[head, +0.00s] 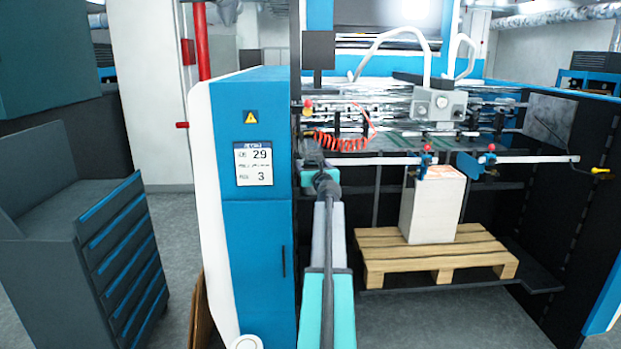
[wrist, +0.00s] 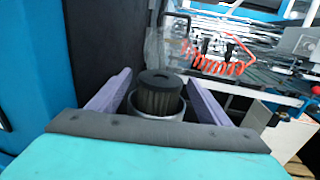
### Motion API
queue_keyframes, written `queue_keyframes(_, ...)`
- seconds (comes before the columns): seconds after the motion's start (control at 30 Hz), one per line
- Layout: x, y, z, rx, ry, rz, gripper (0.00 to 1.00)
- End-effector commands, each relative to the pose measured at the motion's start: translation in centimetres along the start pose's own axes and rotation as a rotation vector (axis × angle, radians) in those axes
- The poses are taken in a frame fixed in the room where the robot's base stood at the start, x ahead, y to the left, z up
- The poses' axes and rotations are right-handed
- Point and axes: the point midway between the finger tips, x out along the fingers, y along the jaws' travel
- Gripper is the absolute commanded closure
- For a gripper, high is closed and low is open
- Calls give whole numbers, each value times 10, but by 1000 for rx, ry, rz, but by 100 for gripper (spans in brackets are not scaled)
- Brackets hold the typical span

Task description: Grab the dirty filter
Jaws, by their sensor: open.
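The filter (wrist: 160,97) is a dark grey, ribbed cylinder in the wrist view. It stands upright in a round, light metal cup (wrist: 160,116), with its upper part showing above the rim. My gripper (wrist: 163,82) is open, with one pale purple finger on each side of the filter and cup. Gaps show between the fingers and the filter, and I cannot tell how far down the fingers reach. In the head view my arm stretches forward beside the blue cabinet and hides the filter.
The blue machine cabinet (head: 246,130) stands close on the left of my arm. A coiled red hose (head: 340,142) hangs just beyond my gripper. On the right, a white paper stack (head: 430,205) stands on a wooden pallet (head: 385,250). Grey drawers (head: 120,255) stand at far left.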

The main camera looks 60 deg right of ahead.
Motion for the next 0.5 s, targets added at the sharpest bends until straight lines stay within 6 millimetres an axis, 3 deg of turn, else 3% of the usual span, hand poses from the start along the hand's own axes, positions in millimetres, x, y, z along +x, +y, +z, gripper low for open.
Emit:
queue_keyframes(0.47,0,-1,0,0,0,-1,29)
queue_keyframes(0.5,0,-1,0,0,0,-1,34)
